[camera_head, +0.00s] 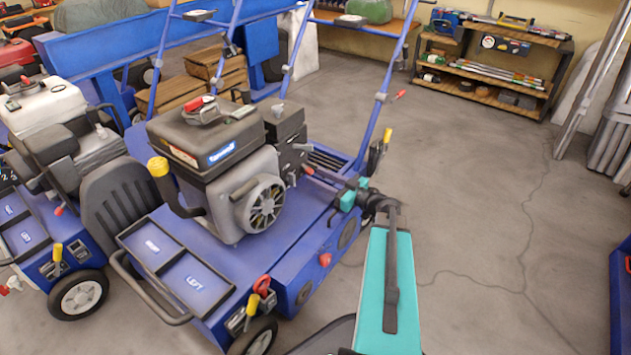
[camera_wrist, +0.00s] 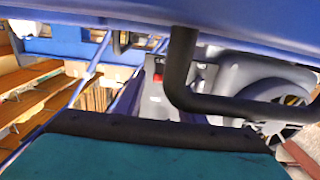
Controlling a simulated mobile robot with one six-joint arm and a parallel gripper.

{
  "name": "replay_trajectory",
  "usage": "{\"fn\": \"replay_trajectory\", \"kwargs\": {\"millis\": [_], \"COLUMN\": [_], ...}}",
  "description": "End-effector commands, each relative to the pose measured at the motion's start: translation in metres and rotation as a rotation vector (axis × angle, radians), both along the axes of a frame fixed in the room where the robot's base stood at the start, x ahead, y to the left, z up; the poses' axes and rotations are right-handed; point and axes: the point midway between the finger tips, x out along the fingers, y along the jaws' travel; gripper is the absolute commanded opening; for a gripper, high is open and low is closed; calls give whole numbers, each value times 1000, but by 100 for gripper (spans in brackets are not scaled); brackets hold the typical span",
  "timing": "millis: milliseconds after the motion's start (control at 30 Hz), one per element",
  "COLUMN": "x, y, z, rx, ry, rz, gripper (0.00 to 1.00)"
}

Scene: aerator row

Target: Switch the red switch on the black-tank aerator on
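The aerator with the dark grey-black tank (camera_head: 195,140) stands at centre left in the head view, on a blue deck. A small red part (camera_head: 308,170) shows at the right side of its engine; I cannot tell if it is the switch. In the wrist view a small red spot (camera_wrist: 158,78) shows on a grey part behind a black bent tube (camera_wrist: 180,75). My gripper (camera_head: 353,191), with small teal parts, is at the right side of the machine, close to its blue frame. Contact and finger gap are unclear. Nothing held is visible.
A red-and-yellow lever (camera_head: 262,287) stands at the front of the deck. Blue handle bars (camera_head: 375,105) rise behind my gripper. Another aerator with a light tank (camera_head: 45,110) is at the left. A shelf (camera_head: 490,65) stands at the back. The floor at the right (camera_head: 480,220) is clear.

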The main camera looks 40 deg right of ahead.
Motion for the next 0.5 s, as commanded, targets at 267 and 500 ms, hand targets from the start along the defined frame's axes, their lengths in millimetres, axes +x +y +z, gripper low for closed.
{"fn": "replay_trajectory", "kwargs": {"millis": [267,500], "x": [13,13], "y": [5,4], "z": [0,1], "rx": [0,0], "ry": [0,0], "rz": [0,-1], "gripper": [36,36]}}
